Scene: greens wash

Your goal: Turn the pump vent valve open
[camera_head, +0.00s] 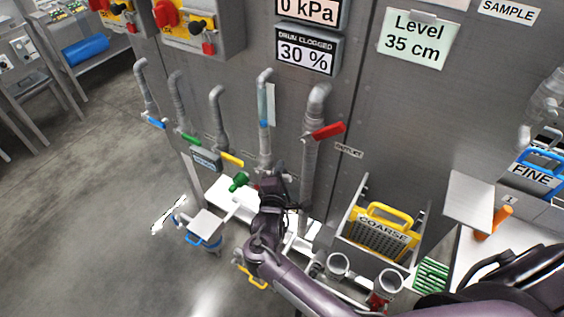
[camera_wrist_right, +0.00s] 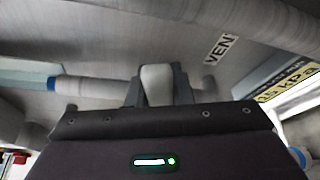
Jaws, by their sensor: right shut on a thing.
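My right gripper (camera_head: 275,180) is at the low pipework in front of the grey panel, below the vertical pipes. In the right wrist view its fingers (camera_wrist_right: 159,88) are shut on a pale, rounded piece (camera_wrist_right: 157,82), which I take as the pump vent valve's handle. A label reading "VEN", cut off by the pipe (camera_wrist_right: 265,15), is on the panel just above and right. In the head view the gripper hides the handle, so its angle cannot be told. My left gripper is not in view.
Vertical pipes with a red handle (camera_head: 328,131), yellow handle (camera_head: 231,159) and green handle (camera_head: 190,139) stand close by. A green knob (camera_head: 239,181) is left of the gripper. The yellow COARSE basket (camera_head: 379,234) is right. Open floor (camera_head: 90,220) lies left.

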